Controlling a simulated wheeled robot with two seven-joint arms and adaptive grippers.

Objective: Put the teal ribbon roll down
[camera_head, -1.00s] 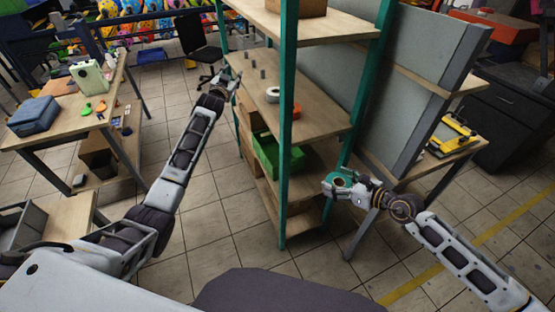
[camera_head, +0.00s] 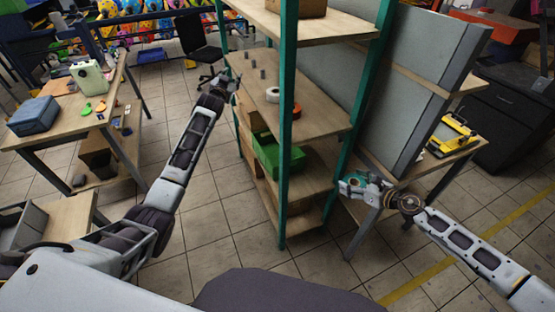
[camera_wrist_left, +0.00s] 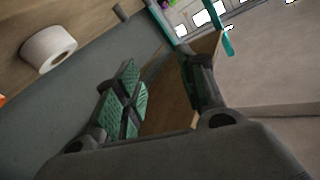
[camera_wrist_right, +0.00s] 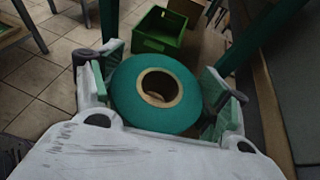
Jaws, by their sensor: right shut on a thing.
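The teal ribbon roll (camera_wrist_right: 124,90) sits between the fingers of my right gripper (camera_wrist_right: 160,95) in the right wrist view, its brown core facing the camera. In the head view the roll (camera_head: 354,181) is small, held in the air in front of the right end of the shelf unit. My right gripper is shut on it. My left gripper (camera_head: 232,84) is empty beside the left edge of the middle shelf (camera_head: 315,118). Its fingers stand apart in the left wrist view (camera_wrist_left: 160,90).
A white roll (camera_head: 272,94) and an orange roll (camera_head: 296,111) lie on the middle shelf. A green crate (camera_head: 278,156) is on the level below. Teal posts (camera_head: 287,190) frame the shelves. A table with a yellow device (camera_head: 452,136) stands at the right.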

